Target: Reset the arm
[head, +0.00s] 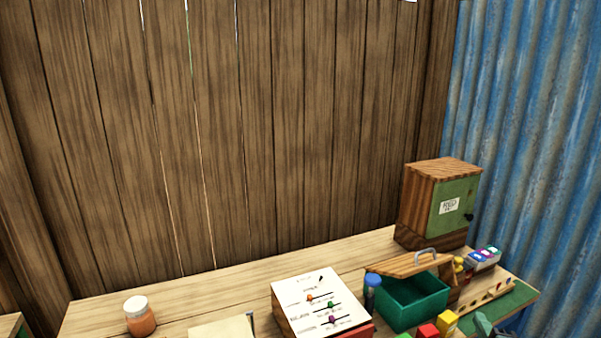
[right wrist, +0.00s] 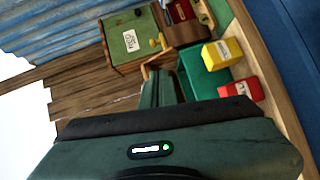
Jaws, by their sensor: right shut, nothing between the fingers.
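My left gripper is in neither view.
The table (head: 215,290) carries an orange jar with a white lid (head: 140,318), a white slider panel (head: 318,303), a blue-capped bottle (head: 372,290), a green bin (head: 415,305) with tilted wooden lid, and a red block (head: 428,331). The wooden box (head: 437,205) stands at the back right.

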